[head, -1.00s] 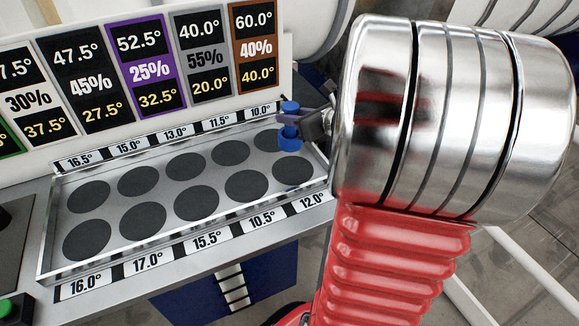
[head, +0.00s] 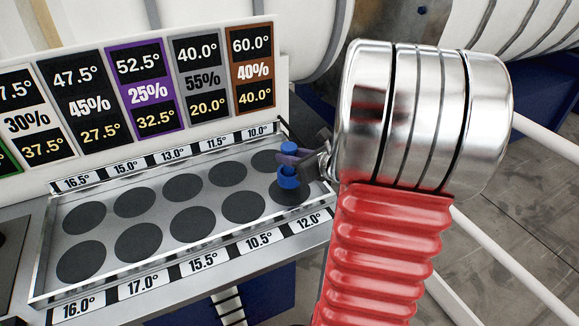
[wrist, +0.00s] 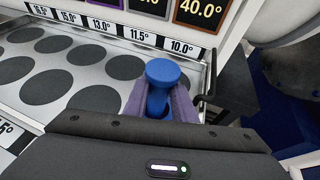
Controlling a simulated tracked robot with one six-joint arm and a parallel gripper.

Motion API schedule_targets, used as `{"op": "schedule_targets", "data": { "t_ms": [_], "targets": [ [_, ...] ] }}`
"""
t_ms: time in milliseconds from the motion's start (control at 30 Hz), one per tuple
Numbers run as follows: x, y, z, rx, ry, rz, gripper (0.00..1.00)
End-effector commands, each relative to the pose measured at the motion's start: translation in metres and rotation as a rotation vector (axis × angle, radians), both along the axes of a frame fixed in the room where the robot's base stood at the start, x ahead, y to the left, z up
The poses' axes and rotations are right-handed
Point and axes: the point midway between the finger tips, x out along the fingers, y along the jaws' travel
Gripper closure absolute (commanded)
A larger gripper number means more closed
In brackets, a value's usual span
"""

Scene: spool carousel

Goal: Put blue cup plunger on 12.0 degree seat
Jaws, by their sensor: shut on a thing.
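The blue cup plunger (head: 288,178) is held upright between the purple fingers of my gripper (head: 291,160). In the wrist view its round blue head (wrist: 161,72) stands up between the two fingers (wrist: 158,108). In the head view the plunger's lower end overlaps the dark round 12.0° seat (head: 293,195), at the right end of the tray's front row. I cannot tell whether it touches the seat. The 12.0° label (head: 308,220) is on the tray's front edge. My gripper and the plunger cover part of the seat.
The clear-walled tray (head: 150,262) has two rows of dark round seats, empty where visible. A back panel (head: 285,118) with angle and percent cards rises behind it. The tray's right wall (wrist: 207,80) is close to my gripper in the wrist view.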

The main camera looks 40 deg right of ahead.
Motion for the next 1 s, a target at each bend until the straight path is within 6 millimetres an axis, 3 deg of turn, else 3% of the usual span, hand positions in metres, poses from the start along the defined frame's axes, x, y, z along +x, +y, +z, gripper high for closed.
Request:
{"op": "schedule_targets", "data": {
  "t_ms": [167, 500, 933, 967, 1000],
  "targets": [
    [0.0, 0.0, -0.002, 0.001, 0.0, 0.0, 1.0],
    [0.0, -0.001, -0.035, 0.001, 0.001, -0.002, 1.0],
    [-0.001, -0.001, -0.039, 0.0, 0.0, -0.003, 1.0],
    [-0.001, -0.001, -0.04, 0.0, 0.0, -0.003, 0.76],
    [-0.001, -0.001, -0.039, -0.001, 0.0, -0.003, 0.73]
  ]
}}
